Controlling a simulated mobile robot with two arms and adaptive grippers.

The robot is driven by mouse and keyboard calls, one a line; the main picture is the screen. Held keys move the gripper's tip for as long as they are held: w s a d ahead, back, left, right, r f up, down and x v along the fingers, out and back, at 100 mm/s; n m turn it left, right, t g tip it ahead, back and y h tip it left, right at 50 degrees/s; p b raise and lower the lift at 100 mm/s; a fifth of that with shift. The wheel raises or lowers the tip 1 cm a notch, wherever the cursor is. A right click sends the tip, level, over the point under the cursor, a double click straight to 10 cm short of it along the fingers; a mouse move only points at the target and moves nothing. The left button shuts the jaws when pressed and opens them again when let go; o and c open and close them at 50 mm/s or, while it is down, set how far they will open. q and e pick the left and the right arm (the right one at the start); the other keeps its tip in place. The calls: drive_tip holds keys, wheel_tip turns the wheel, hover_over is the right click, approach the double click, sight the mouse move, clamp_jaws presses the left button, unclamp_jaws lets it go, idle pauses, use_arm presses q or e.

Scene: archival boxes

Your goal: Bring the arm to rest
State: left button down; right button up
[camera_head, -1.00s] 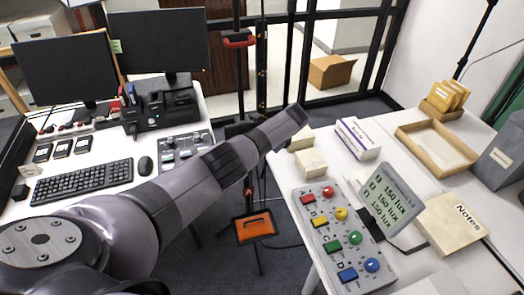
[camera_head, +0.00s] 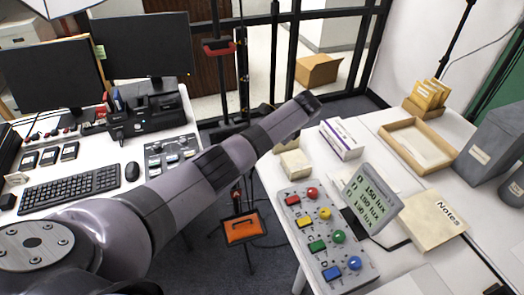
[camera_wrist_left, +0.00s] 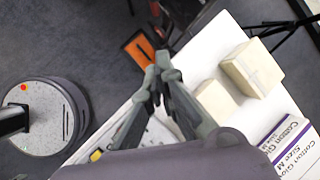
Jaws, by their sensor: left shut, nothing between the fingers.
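My left arm (camera_head: 200,180) reaches in from the lower left in the head view, across the gap between the two desks. Its far end lies near the left edge of the right-hand desk (camera_head: 395,275). The gripper itself is hidden in the head view. In the left wrist view my left gripper (camera_wrist_left: 160,66) is shut and empty, its fingertips together. Beyond the fingertips are the floor and an orange object. Two small cream boxes (camera_wrist_left: 252,68) stand on the desk to the right of the gripper. My right gripper is in neither view.
The right-hand desk holds a control box with coloured buttons (camera_head: 298,232), a small display (camera_head: 371,200), a white and purple carton (camera_head: 341,139) and a wooden tray (camera_head: 449,160). The left desk has monitors (camera_head: 148,45) and a keyboard (camera_head: 70,186).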

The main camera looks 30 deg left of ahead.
use_arm(q)
drive_tip(key=shift+w+d+r, duration=0.15)
drive_tip(key=shift+d+r, duration=0.5)
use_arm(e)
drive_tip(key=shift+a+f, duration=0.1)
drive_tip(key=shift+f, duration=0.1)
